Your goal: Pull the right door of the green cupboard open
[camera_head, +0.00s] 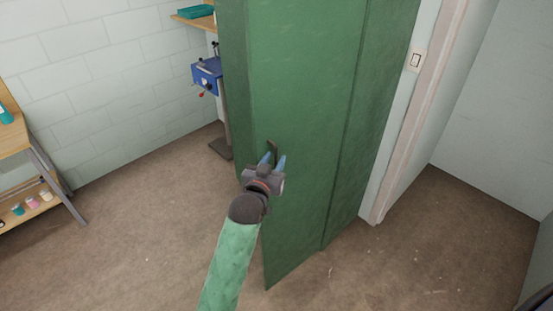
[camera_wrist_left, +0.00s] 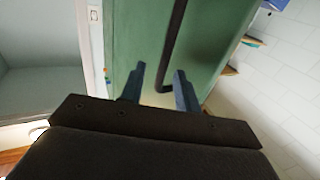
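The green cupboard (camera_head: 375,110) stands in the middle of the head view. Its tall door panel (camera_head: 310,90) faces me and appears swung out, with its lower left corner low in the picture. A dark bar handle (camera_head: 272,147) is near the panel's left edge; it also shows in the wrist view (camera_wrist_left: 174,45). My left gripper (camera_head: 272,161) is at the handle. Contact cannot be told. My right gripper is out of view.
Left of the cupboard stand a blue device (camera_head: 207,75) on a post and a shelf with a teal tray (camera_head: 195,12). A wooden rack (camera_head: 30,180) is at the far left. A doorway frame (camera_head: 420,110) is at right. The floor (camera_head: 150,240) in front is clear.

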